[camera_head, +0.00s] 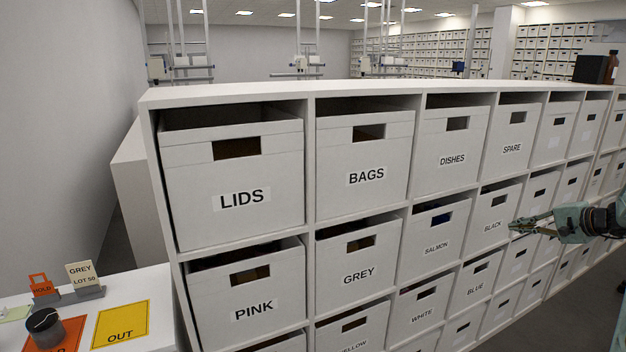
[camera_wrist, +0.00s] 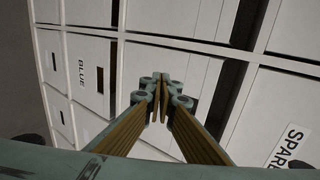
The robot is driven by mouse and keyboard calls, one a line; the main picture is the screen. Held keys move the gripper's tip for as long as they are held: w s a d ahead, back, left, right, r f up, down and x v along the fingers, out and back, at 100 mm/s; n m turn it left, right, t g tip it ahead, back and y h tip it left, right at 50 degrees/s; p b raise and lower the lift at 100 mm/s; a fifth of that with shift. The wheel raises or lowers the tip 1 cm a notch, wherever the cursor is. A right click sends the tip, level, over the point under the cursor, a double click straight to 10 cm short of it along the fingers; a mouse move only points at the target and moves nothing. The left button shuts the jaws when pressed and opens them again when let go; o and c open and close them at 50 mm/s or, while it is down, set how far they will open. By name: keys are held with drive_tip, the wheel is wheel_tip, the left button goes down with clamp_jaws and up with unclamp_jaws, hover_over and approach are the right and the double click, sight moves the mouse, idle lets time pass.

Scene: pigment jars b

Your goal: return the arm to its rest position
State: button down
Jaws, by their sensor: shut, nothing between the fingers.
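My gripper (camera_head: 514,226) is at the right of the head view, reaching left in front of the shelf near the BLACK box (camera_head: 493,215). In the wrist view my gripper (camera_wrist: 160,82) shows its two fingers closed together at the tips, with nothing between them. The BLUE box (camera_wrist: 88,70) and the SPARE box (camera_wrist: 275,130) show past the fingers in the wrist view. Whether the gripper touches any box front cannot be told; it appears to be clear of them.
A white shelf (camera_head: 310,170) with labelled boxes, such as LIDS (camera_head: 235,175) and PINK (camera_head: 245,290), fills the middle.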

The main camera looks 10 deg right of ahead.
drive_tip(key=a+r+n+g+y, duration=0.1)
drive_tip(key=a+r, duration=0.4)
drive_tip(key=a, duration=0.4)
drive_tip(key=w+a+r+n+g, duration=0.1)
drive_tip(key=a+r+n, duration=0.1)
drive_tip(key=a+r, duration=0.5)
drive_tip(key=a+r+n+g+y, duration=0.1)
drive_tip(key=a+r, duration=0.2)
drive_tip(key=a, duration=0.8)
drive_tip(key=s+a+r+n+g, duration=0.1)
drive_tip(key=s+a+r, duration=0.25)
drive_tip(key=a, duration=0.45)
drive_tip(key=s+a+r+n+g, duration=0.1)
drive_tip(key=s+a+r+n, duration=0.2)
drive_tip(key=a, duration=0.5)
drive_tip(key=s+a+r+g, duration=0.1)
drive_tip(key=s+a+r, duration=0.25)
drive_tip(key=a, duration=0.45)
drive_tip(key=s+a+r+n+g+h, duration=0.2)
drive_tip(key=s+a+r+n, duration=0.1)
drive_tip(key=s+a, duration=1.6)
drive_tip(key=s+a+f+n+h, duration=0.1)
drive_tip(key=s+f+n, duration=0.1)
drive_tip(key=s, duration=1.1)
drive_tip(key=s+f+n+h, duration=0.2)
drive_tip(key=s, duration=1)
drive_tip(key=shift+s+a, duration=0.4)
